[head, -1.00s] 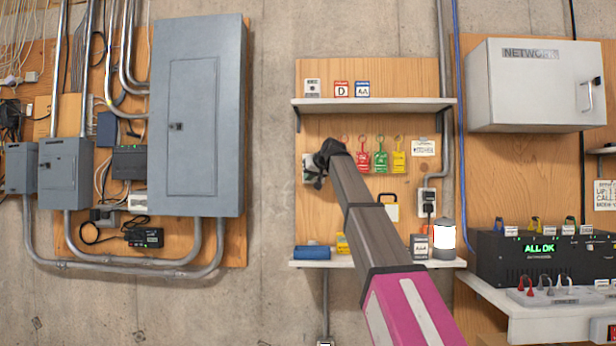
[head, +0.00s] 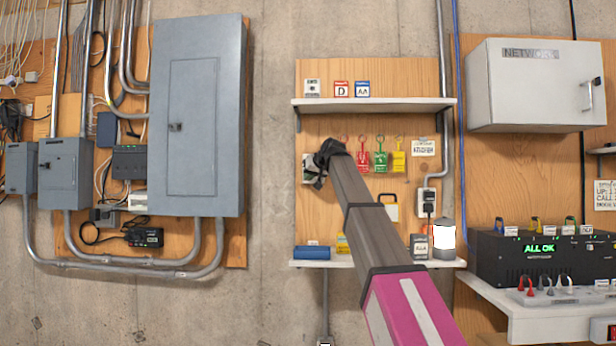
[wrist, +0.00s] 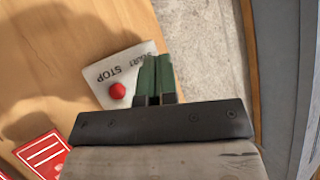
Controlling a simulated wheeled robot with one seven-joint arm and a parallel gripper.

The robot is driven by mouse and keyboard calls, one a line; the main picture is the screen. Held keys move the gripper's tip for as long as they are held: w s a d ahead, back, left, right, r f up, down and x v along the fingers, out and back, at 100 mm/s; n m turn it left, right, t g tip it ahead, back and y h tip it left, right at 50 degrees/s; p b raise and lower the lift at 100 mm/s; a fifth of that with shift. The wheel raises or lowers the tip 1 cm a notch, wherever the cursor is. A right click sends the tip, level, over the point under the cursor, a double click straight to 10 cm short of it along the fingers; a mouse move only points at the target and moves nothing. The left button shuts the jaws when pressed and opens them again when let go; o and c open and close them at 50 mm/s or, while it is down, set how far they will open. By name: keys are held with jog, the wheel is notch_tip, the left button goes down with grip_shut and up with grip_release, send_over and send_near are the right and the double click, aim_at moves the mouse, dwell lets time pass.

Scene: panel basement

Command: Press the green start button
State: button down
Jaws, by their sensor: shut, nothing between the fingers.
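A white switch plate (head: 307,168) is on the plywood board, mostly behind my gripper (head: 322,170) in the head view. In the wrist view the plate (wrist: 108,74) is tilted and shows the words START and STOP, with a red button (wrist: 117,91) on the STOP side. My gripper's dark green fingers (wrist: 155,62) are shut together with nothing between them. They lie over the START side of the plate, where the START lettering is partly covered. The green button is not visible and seems hidden behind the fingers. I cannot tell whether the fingertips touch it.
Red, green and yellow tags (head: 380,160) hang just right of my gripper. A shelf (head: 375,104) is above it and a lower shelf (head: 450,264) below. A grey electrical panel (head: 197,120) stands to the left, with bare concrete between.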

jog(key=shift+w, duration=0.1)
jog(key=shift+w, duration=0.3)
jog(key=shift+w, duration=0.4)
dwell(0.7)
jog(key=shift+s, duration=0.8)
jog(key=s, duration=0.5)
dwell(0.6)
jog(key=shift+s, duration=0.1)
dwell(0.6)
